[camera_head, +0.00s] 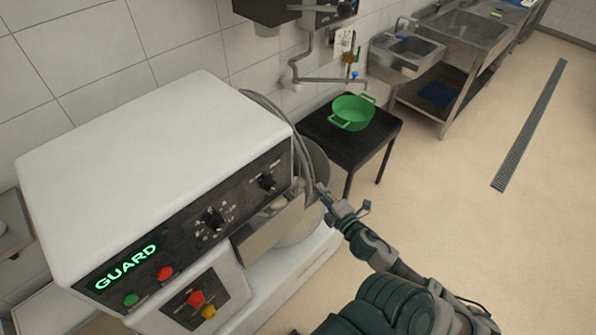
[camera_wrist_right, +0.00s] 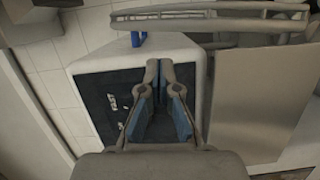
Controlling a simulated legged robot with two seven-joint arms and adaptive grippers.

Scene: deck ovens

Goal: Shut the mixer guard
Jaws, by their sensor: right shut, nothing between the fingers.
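The mixer (camera_head: 150,170) is a large white machine at the left of the head view, with a dark control panel whose green "GUARD" sign (camera_head: 126,266) is lit. Its guard (camera_head: 303,152) shows as curved grey bars at the right side of the mixer head; curved rails of it (camera_wrist_right: 215,22) also cross the top of the right wrist view. The bowl is partly hidden behind the guard and my gripper. My right gripper (camera_head: 323,192) is shut and empty, close to the lower end of the bars; I cannot tell if it touches them. My left gripper is out of view.
A black stand (camera_head: 345,143) with a green pot (camera_head: 352,112) is behind the mixer. Steel sinks (camera_head: 406,55) line the back wall. The beige floor at right is clear, with a drain grate (camera_head: 530,125). A grey metal panel (camera_wrist_right: 265,100) is at right in the wrist view.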

